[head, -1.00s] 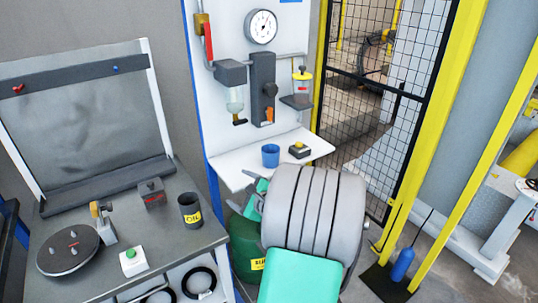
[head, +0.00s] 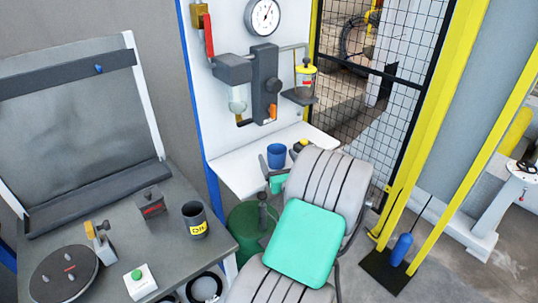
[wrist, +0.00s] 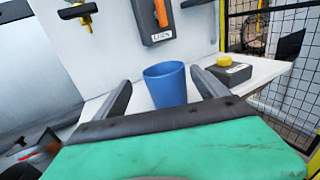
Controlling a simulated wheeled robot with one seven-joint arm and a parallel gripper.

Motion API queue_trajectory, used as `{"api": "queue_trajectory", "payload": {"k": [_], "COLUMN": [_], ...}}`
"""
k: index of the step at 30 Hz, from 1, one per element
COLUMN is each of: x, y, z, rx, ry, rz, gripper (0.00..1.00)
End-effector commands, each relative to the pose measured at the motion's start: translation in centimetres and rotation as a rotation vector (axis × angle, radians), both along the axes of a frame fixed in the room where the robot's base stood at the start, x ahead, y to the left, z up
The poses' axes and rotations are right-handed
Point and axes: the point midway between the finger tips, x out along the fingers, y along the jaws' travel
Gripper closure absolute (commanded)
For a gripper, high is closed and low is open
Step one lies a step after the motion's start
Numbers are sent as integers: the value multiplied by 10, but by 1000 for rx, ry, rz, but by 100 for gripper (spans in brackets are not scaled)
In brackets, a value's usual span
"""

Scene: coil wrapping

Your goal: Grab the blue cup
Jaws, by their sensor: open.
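The blue cup (head: 276,154) stands upright on a white shelf (head: 235,172) under the gauge panel. It also shows in the wrist view, where the blue cup (wrist: 166,85) appears between my two dark fingers. My gripper (wrist: 160,78) is open, with one finger to each side of the cup as seen from the wrist. I cannot tell whether the fingertips reach alongside it or touch it. In the head view my gripper (head: 277,164) is at the shelf's front edge, partly hidden behind my arm. The cup's base is partly hidden.
A dark box with a yellow button (wrist: 229,71) sits close to the cup's right. The panel with its valve block (head: 264,85) rises behind. A grey workbench (head: 120,235) with a dark oil cup (head: 195,220) is at left. A yellow-framed mesh fence (head: 400,110) is at right.

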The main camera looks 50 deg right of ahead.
Motion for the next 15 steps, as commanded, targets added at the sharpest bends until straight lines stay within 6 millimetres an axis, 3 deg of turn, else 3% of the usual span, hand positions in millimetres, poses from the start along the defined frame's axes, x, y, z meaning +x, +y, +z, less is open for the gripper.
{"api": "queue_trajectory", "payload": {"k": [10,15], "x": [42,52], "y": [-37,-43], "z": [-2,-5], "rx": [-2,-1], "ry": [3,2], "rz": [-3,-4], "gripper": [16,16]}}
